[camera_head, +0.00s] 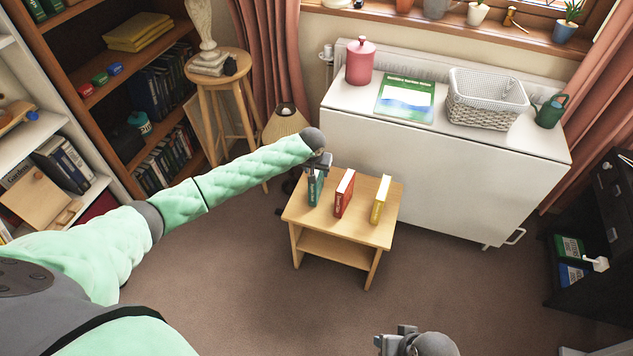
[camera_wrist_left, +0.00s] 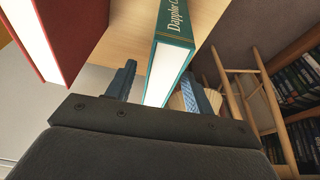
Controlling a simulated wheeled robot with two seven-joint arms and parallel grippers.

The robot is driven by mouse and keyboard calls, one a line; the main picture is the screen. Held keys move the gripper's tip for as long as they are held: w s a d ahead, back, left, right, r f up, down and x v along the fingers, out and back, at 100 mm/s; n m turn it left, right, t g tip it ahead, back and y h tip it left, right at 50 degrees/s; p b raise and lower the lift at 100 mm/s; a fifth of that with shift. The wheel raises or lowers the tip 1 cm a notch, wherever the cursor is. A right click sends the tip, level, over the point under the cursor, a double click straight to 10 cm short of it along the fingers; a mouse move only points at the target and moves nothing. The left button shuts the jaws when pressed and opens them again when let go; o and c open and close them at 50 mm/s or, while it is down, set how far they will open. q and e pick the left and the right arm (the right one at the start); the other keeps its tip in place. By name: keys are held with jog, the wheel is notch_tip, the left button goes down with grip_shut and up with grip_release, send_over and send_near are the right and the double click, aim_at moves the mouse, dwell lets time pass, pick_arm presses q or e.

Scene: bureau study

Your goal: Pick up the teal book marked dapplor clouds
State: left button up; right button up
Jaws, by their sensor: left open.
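The teal book (camera_head: 315,188) stands upright on the small wooden table (camera_head: 368,230), at its left end. In the left wrist view the teal book (camera_wrist_left: 172,50) shows part of its title, "Dappl...", on the spine. My left gripper (camera_head: 319,162) is over the top of the teal book. In the left wrist view the open fingers of my left gripper (camera_wrist_left: 160,88) are on either side of the book, with gaps visible. My right gripper (camera_head: 395,340) is at the bottom edge of the head view, away from the table; its jaw state is unclear.
A red book (camera_head: 344,194) and a yellow book (camera_head: 380,199) stand upright to the right of the teal book. A white cabinet (camera_head: 440,160) is behind the table. A wooden stool (camera_head: 222,80) stands to the left. Carpet in front is clear.

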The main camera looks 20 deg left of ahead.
pick_arm(q)
jog(key=shift+x, duration=1.5)
jog(key=shift+s+d, duration=0.1)
jog(key=shift+f+p, duration=0.25)
jog(key=shift+p, duration=0.2)
jog(key=shift+c, duration=0.4)
grip_shut()
